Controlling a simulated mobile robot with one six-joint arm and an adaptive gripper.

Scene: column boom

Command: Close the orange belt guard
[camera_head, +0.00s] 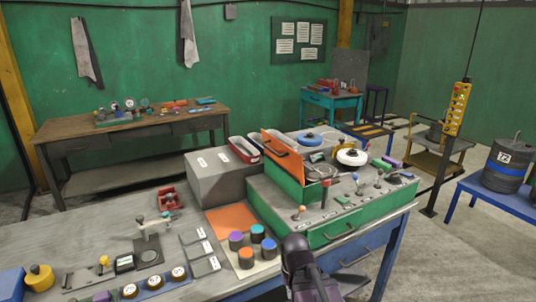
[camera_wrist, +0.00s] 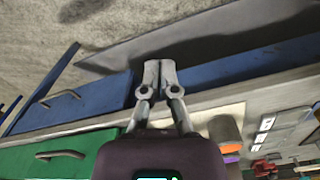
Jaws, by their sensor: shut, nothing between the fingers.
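The orange belt guard (camera_head: 281,146) is a flat panel with a dark handle. It stands raised and tilted on the green housing (camera_head: 284,178) on the workbench, so it is open. My gripper (camera_head: 296,246) is at the bench's front edge, below and apart from the guard. In the wrist view my gripper (camera_wrist: 160,75) has its fingertips together with nothing between them. The guard cannot be made out in the wrist view.
A green drawer unit (camera_head: 330,234) and a joystick (camera_head: 299,211) lie near my gripper. Coloured round pots (camera_head: 246,257) stand to its left. A grey box (camera_head: 216,177) is left of the housing. A white-rimmed wheel (camera_head: 352,157) is to its right.

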